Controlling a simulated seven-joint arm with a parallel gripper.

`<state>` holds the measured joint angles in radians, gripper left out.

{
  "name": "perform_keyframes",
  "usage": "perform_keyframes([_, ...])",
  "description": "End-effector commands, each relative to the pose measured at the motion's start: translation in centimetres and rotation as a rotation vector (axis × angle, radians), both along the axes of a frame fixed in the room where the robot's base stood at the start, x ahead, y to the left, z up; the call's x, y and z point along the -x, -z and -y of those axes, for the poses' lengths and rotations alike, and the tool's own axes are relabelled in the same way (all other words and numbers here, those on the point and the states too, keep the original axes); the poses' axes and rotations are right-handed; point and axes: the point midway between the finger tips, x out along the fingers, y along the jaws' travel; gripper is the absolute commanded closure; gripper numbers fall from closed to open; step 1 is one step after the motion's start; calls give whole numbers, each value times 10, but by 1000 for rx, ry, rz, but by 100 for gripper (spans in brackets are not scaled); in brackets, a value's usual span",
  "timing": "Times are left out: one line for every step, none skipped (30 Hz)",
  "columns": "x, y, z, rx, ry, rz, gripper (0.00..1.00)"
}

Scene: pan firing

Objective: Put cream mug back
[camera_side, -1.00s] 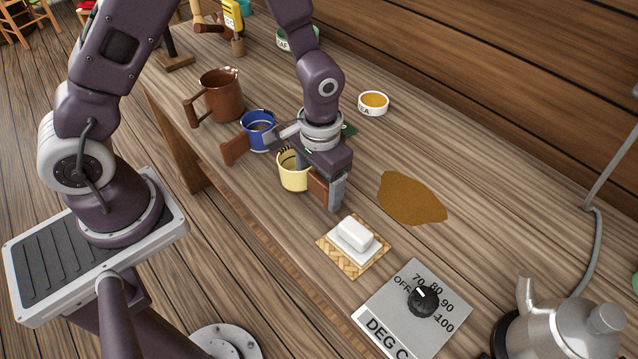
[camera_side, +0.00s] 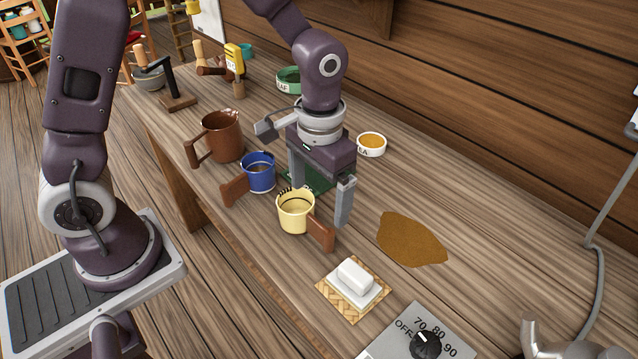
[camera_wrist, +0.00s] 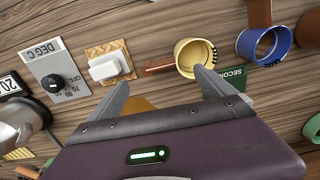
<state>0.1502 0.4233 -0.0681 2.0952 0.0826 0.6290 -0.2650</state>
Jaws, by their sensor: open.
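The cream mug (camera_side: 293,217) stands upright on the wooden table, its brown handle (camera_side: 321,234) pointing to the lower right. The cream mug also shows in the wrist view (camera_wrist: 186,59), with its handle toward the left. The blue mug (camera_side: 259,177) stands beside it, a little apart. My gripper (camera_side: 320,207) is open and empty, behind and above the cream mug. In the wrist view my open fingers (camera_wrist: 161,80) have bare table between their tips, and the handle lies beyond them. A green mat (camera_side: 318,181) marked "SECON..." is partly hidden behind my gripper.
A white block on a woven mat (camera_side: 333,297) and a dial panel (camera_side: 404,342) lie at the front. A brown spill (camera_side: 410,240) is at right. A brown jug (camera_side: 222,138) stands back left, and a round tin (camera_side: 371,146) sits behind my gripper.

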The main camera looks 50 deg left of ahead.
Motion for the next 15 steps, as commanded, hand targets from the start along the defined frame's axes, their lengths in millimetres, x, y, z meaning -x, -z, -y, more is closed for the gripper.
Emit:
perform_keyframes([-1,-9,0,1,0,5,6])
perform_keyframes([-1,-13,0,0,0,4,6])
perform_keyframes([-1,-18,0,1,0,4,6])
perform_keyframes([0,-20,1,0,0,1,6])
perform_keyframes([0,-22,1,0,0,1,6])
perform_keyframes([0,-24,1,1,0,1,6])
perform_keyframes([0,-25,1,1,0,0,6])
perform_keyframes([0,-26,1,0,0,0,6])
perform_keyframes([0,-26,1,0,0,0,6])
perform_keyframes([1,-28,0,1,0,3,6])
perform_keyframes([2,-31,-1,1,0,10,6])
perform_keyframes([4,-40,-4,2,-1,28,6])
perform_keyframes([8,-51,-7,5,-3,48,6])
perform_keyframes([13,-63,-11,7,-3,73,6])
perform_keyframes([24,-82,-18,10,-5,114,6])
